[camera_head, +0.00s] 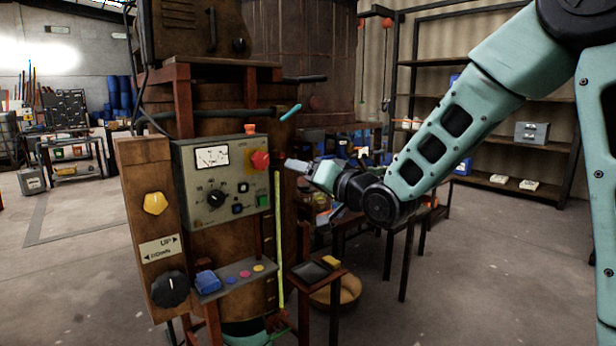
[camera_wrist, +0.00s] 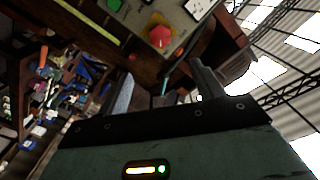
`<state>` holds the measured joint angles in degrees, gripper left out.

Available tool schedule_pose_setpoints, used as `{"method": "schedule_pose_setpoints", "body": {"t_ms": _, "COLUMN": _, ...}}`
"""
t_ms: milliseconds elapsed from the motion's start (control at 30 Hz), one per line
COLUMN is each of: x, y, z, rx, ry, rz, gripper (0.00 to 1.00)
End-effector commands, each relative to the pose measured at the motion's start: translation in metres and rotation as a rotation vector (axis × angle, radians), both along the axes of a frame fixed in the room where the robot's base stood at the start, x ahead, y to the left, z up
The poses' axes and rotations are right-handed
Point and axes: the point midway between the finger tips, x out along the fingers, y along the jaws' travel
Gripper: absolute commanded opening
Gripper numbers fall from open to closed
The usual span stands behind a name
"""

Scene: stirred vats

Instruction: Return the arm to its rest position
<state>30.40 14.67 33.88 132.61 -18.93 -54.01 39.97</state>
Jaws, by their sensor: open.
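My arm, pale teal with dark joints, reaches in from the right in the head view. My gripper (camera_head: 300,167) is beside the right edge of the grey control panel (camera_head: 228,205), near its red knob (camera_head: 260,160). In the wrist view my gripper (camera_wrist: 163,92) shows two separated fingers with nothing between them. The red knob (camera_wrist: 160,36) appears just beyond the fingertips there, apart from them. Whether the fingertips touch the panel's side cannot be told in the head view.
A small table (camera_head: 400,225) stands below my forearm. Shelves (camera_head: 490,140) stand behind. The floor at lower right (camera_head: 480,290) is clear.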

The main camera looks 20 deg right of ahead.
Motion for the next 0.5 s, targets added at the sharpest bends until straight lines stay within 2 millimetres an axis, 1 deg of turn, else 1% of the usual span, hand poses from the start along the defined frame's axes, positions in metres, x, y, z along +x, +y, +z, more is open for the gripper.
{"method": "schedule_pose_setpoints", "body": {"t_ms": 367, "x": 0.000, "y": 0.001, "z": 0.000, "rx": -0.002, "ry": 0.001, "rz": 0.001, "gripper": 0.67}}
{"method": "schedule_pose_setpoints", "body": {"t_ms": 467, "x": -0.005, "y": 0.014, "z": -0.007, "rx": -0.041, "ry": 0.044, "rz": 0.016, "gripper": 0.67}}
{"method": "schedule_pose_setpoints", "body": {"t_ms": 500, "x": -0.009, "y": 0.024, "z": -0.013, "rx": -0.072, "ry": 0.077, "rz": 0.027, "gripper": 0.67}}
